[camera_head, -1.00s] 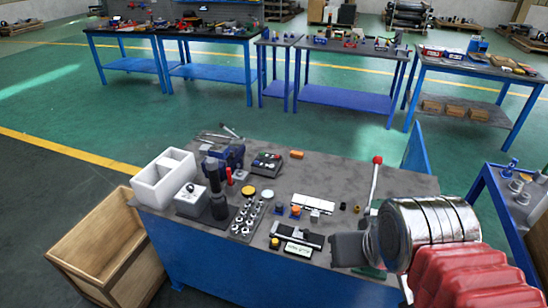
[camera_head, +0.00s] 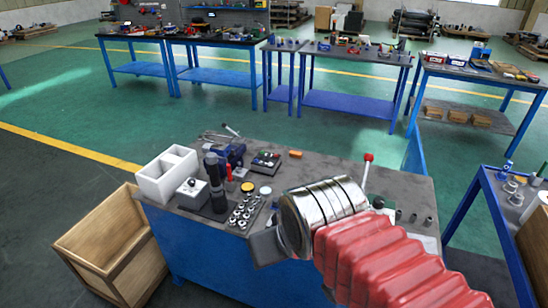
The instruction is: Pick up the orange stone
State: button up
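A small orange block (camera_head: 295,153), which may be the orange stone, lies near the far edge of the grey-topped workbench (camera_head: 330,168). It is too small to tell its exact shape. My arm, with a red ribbed sleeve and silver cylinder, reaches in from the lower right. Its dark end, my gripper (camera_head: 264,247), is over the front edge of the bench, well nearer than the orange block and apart from it. The fingertips cannot be made out. My arm hides the front middle of the bench top.
A white divided box (camera_head: 166,176), dark upright cylinders (camera_head: 214,180), a blue vise (camera_head: 230,154) and a tray of metal sockets (camera_head: 244,212) crowd the bench's left half. A red-knobbed lever (camera_head: 367,160) stands to the right. The top around the orange block is fairly clear.

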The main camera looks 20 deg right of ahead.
aim_at(295, 154)
jog(key=u, duration=0.2)
jog(key=k, duration=1.6)
jog(key=z, duration=0.65)
jog(key=i, duration=1.4)
jog(key=z, duration=0.05)
